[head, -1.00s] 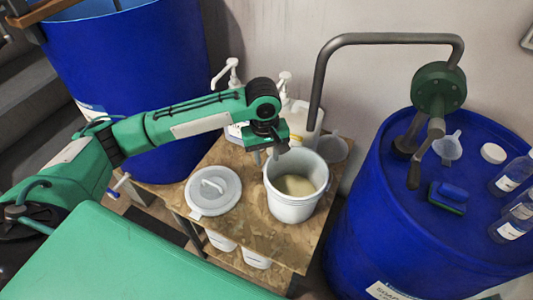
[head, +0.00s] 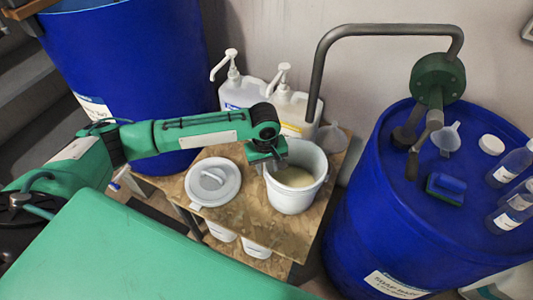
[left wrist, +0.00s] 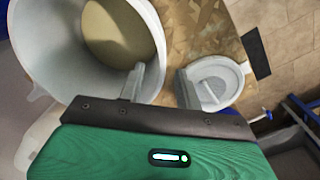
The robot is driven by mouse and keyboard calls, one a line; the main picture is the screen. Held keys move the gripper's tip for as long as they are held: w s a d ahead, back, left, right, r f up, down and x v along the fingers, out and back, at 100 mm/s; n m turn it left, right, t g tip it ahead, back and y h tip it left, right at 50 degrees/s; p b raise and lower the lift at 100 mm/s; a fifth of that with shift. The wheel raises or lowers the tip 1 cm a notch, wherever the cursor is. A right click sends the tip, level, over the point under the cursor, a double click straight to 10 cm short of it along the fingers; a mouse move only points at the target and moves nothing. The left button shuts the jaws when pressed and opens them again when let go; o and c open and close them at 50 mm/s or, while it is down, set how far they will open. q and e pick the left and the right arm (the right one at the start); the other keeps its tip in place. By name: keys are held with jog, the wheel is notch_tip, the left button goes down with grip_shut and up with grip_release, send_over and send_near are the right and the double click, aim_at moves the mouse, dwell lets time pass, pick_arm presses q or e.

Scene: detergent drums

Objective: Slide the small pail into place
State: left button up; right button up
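The small white pail (head: 293,200) stands upright on the wooden stand, with pale contents (head: 296,177) inside. My left gripper (head: 267,160) is at the pail's left rim in the head view. In the left wrist view the pail (left wrist: 60,62) fills the upper left. My gripper's two fingers (left wrist: 160,86) are apart there, one over the pail's mouth and the other outside its rim, with the near wall between them. I cannot tell whether either finger touches it. A bent grey pump pipe (head: 319,62) ends behind the pail. My right gripper is not in view.
A round white lid (head: 213,182) lies on the stand (head: 245,218) left of the pail. Two pump bottles (head: 241,92) and a funnel (head: 333,137) stand behind it. Blue drums flank the stand, left (head: 135,60) and right (head: 410,215). White containers (head: 219,230) sit below.

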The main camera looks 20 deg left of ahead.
aim_at(268, 171)
pick_arm(q)
jog(key=shift+d+f, duration=0.1)
jog(key=shift+f, duration=1.95)
grip_shut()
